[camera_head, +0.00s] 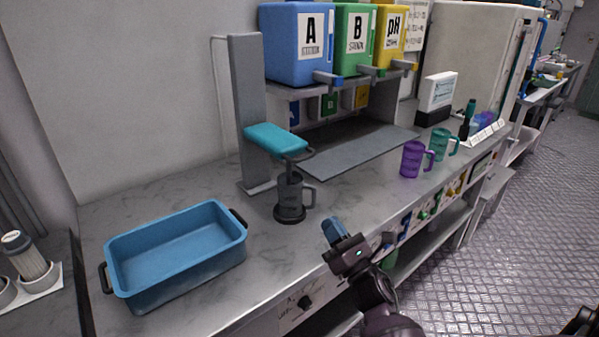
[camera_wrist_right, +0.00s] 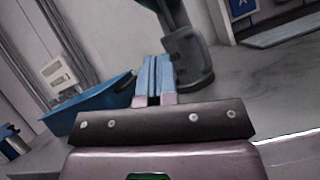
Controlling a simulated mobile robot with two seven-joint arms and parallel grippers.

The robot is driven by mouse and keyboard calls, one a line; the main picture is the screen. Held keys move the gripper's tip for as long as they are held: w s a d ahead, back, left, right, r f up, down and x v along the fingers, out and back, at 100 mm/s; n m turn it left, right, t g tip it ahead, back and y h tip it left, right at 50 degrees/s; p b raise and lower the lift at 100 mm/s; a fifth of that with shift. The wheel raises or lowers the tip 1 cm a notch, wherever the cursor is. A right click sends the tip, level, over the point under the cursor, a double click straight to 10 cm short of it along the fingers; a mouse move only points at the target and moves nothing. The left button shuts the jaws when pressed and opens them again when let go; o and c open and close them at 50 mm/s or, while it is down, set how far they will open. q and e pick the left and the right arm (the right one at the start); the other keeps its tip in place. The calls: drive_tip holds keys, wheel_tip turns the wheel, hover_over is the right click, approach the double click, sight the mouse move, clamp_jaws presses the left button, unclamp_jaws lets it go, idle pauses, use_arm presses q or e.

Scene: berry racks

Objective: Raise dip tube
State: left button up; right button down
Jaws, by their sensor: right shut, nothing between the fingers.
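A grey column (camera_head: 250,110) carries a teal head (camera_head: 277,139) with a dark lever or ring below it. A dark grey mug (camera_head: 291,199) stands upright on a black round base under the head. Any dip tube inside the mug is hidden; a dark part reaches down toward the mug in the right wrist view (camera_wrist_right: 172,14). My right gripper (camera_head: 333,229) is shut and empty, in front and to the right of the mug near the counter's front edge, apart from it. Its blue fingers (camera_wrist_right: 154,75) point toward the mug (camera_wrist_right: 187,58) in the wrist view. My left gripper is out of view.
A blue tub (camera_head: 178,284) with dark handles sits at the left on the counter. Blue A (camera_head: 296,75), green B (camera_head: 352,66) and yellow pH (camera_head: 392,66) dispensers stand behind. Purple (camera_head: 411,160) and green (camera_head: 441,146) mugs stand right. Counter between tub and mug is clear.

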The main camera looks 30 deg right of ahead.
drive_tip(key=n, duration=0.1)
drive_tip(key=n+y, duration=0.1)
drive_tip(key=a+n, duration=0.1)
drive_tip(key=shift+s+r+n+y, duration=0.2)
drive_tip(key=shift+r+n+y, duration=0.05)
drive_tip(key=shift+n+y, duration=0.15)
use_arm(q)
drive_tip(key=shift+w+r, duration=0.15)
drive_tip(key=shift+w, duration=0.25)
use_arm(e)
drive_tip(key=shift+n, duration=0.3)
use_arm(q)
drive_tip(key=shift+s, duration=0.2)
use_arm(e)
drive_tip(key=shift+w, duration=0.1)
drive_tip(key=shift+w+r, duration=0.2)
drive_tip(key=shift+r, duration=0.05)
use_arm(q)
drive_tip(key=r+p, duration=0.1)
drive_tip(key=p, duration=0.2)
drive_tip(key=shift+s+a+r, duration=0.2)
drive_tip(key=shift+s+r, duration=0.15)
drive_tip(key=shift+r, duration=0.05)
use_arm(e)
drive_tip(key=w+r, duration=0.8)
drive_tip(key=shift+w+a+r, duration=0.35)
drive_tip(key=shift+a, duration=0.05)
